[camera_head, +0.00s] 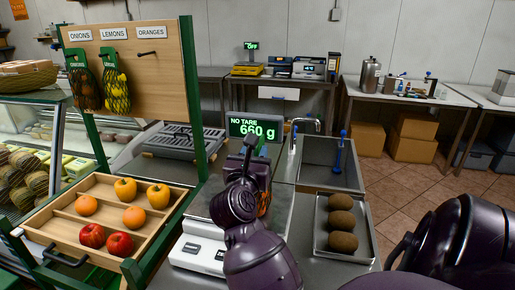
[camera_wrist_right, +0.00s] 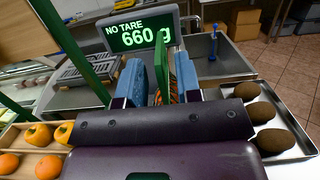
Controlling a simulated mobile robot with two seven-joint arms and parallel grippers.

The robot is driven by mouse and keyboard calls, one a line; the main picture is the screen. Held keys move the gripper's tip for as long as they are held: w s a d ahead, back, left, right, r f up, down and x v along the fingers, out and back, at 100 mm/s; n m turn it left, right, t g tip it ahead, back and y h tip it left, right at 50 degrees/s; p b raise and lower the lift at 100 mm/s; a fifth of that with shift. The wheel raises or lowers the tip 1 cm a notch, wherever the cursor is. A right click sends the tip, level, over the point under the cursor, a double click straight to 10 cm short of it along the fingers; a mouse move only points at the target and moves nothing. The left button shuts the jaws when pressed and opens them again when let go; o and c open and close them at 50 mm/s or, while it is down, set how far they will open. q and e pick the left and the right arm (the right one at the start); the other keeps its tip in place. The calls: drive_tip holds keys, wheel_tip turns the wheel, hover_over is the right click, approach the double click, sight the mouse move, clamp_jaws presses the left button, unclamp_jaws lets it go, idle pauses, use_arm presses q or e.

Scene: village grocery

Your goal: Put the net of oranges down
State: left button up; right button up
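The net of oranges is mostly hidden behind my right gripper; a little orange netting shows (camera_head: 263,206) in the head view. In the right wrist view its green header card (camera_wrist_right: 187,72) stands between the fingers, with orange netting below. My right gripper (camera_head: 250,160) is over the scale (camera_head: 200,253). Its blue-padded fingers (camera_wrist_right: 163,88) are apart, with a gap beside the card, so it looks open around it. The scale's display (camera_head: 255,127) reads "NO TARE 660 g". Contact between net and scale is hidden. My left gripper is out of view.
A wooden tray (camera_head: 62,222) with peppers, oranges and apples is at left. The rack board (camera_head: 152,75) holds onion and lemon nets; its oranges hook is empty. A metal tray (camera_head: 357,258) with brown fruits is right of the scale, a sink (camera_head: 322,165) behind it.

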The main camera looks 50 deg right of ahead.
drive_tip(key=b+v, duration=0.1)
drive_tip(key=v, duration=0.7)
drive_tip(key=shift+s+a, duration=0.2)
drive_tip(key=shift+a, duration=0.15)
